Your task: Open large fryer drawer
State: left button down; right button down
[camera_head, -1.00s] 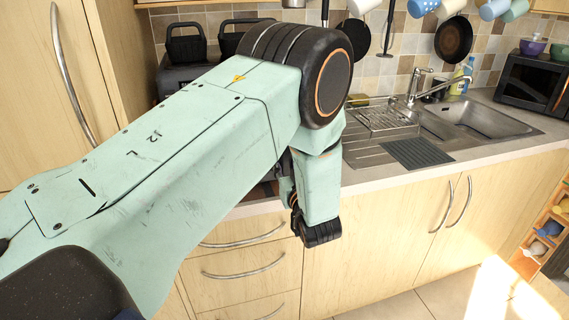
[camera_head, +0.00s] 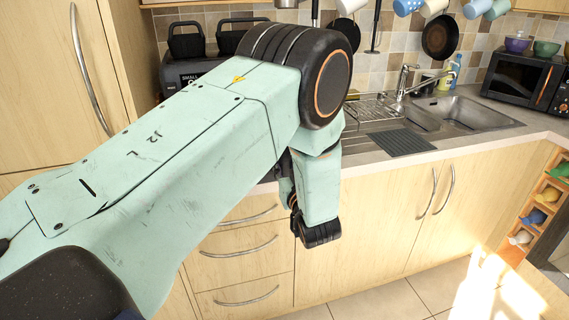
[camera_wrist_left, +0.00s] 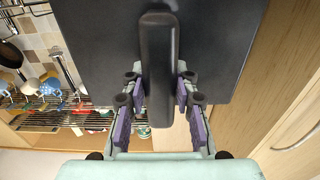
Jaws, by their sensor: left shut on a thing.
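The dark fryer (camera_head: 176,82) stands on the counter at the back left in the head view, with part of a "SMALL" label showing. My left arm covers much of its front. In the left wrist view a black bar handle (camera_wrist_left: 158,50) stands out from a flat dark front (camera_wrist_left: 95,40). My left gripper (camera_wrist_left: 160,92) is shut on this handle, with purple-padded fingers on both sides. How far the drawer is out cannot be told. My right gripper is not in view.
A sink (camera_head: 455,112) and a microwave (camera_head: 525,80) are to the right on the counter. Mugs and pans hang above. Wooden drawers (camera_head: 238,255) and a cupboard (camera_head: 375,225) are below. The tiled floor (camera_head: 400,298) in front is clear. A tall cabinet (camera_head: 50,70) stands at left.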

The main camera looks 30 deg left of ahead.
pick_arm(q)
jog(key=shift+r, duration=0.15)
jog(key=shift+w+a, duration=0.15)
jog(key=shift+a, duration=0.05)
jog(key=c, duration=1.2)
grip_release()
jog(key=shift+d, duration=0.15)
jog(key=shift+o, duration=0.9)
jog(key=shift+f, duration=0.2)
jog(key=v, duration=0.7)
jog(key=shift+d, duration=0.1)
jog(key=shift+s, duration=0.2)
